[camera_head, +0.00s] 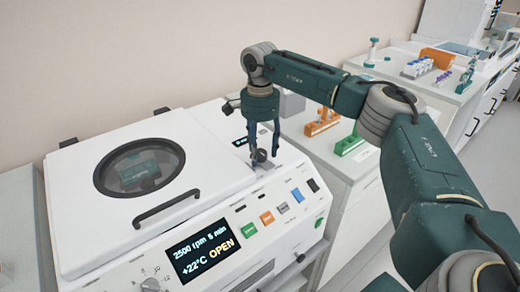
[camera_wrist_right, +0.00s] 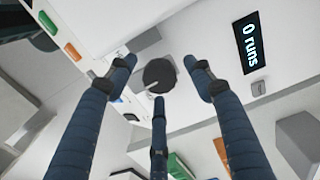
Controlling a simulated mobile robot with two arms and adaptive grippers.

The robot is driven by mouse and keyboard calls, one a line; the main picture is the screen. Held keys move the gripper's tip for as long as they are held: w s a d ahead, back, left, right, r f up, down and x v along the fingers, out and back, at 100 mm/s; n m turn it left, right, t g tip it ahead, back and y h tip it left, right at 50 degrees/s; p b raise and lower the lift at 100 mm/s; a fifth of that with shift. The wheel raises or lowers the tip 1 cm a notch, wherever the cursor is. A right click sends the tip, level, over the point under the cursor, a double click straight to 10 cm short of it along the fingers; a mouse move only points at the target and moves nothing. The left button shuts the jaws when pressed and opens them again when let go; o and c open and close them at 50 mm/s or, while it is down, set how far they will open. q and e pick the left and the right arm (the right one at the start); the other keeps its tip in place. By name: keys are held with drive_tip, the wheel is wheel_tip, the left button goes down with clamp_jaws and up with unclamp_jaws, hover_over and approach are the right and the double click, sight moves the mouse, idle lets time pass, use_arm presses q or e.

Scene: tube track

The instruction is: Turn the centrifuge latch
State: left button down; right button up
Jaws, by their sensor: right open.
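The white centrifuge (camera_head: 85,240) stands at the left of the head view with its lid down. Its display (camera_head: 201,250) reads "2500 rpm 5 min", "+22°C" and "OPEN". A dark round latch knob (camera_head: 260,155) sits on the top right of the machine. It shows as a round dark knob with a light line in the right wrist view (camera_wrist_right: 159,75). My right gripper (camera_head: 263,150) points down over the knob. Its fingers are open and spread around the knob, and the wrist view (camera_wrist_right: 163,88) shows gaps between fingertips and knob. My left gripper is not seen.
The lid has a round window (camera_head: 139,167) and a black handle (camera_head: 166,208). Coloured buttons (camera_head: 267,217) line the front panel. An orange rack (camera_head: 322,123) and a green rack (camera_head: 349,143) stand on the bench to the right. A small display (camera_wrist_right: 249,42) reads "0 runs".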

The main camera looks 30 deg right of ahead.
drive_tip(key=c, duration=1.2)
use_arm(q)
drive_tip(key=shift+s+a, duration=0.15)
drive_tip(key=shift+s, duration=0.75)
use_arm(e)
drive_tip(key=shift+o, duration=0.2)
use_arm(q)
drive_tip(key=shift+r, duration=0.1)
use_arm(e)
drive_tip(key=shift+r, duration=0.1)
drive_tip(key=m+p, duration=0.1)
drive_tip(key=m, duration=0.1)
drive_tip(key=shift+m, duration=0.3)
drive_tip(key=m+p, duration=0.2)
drive_tip(key=m, duration=0.3)
drive_tip(key=m+p, duration=0.2)
drive_tip(key=m, duration=0.3)
drive_tip(key=shift+m, duration=0.4)
use_arm(q)
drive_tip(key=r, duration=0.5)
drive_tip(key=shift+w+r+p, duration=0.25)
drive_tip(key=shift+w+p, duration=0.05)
drive_tip(key=shift+p, duration=0.1)
use_arm(e)
drive_tip(key=m, duration=0.4)
drive_tip(key=shift+m, duration=0.4)
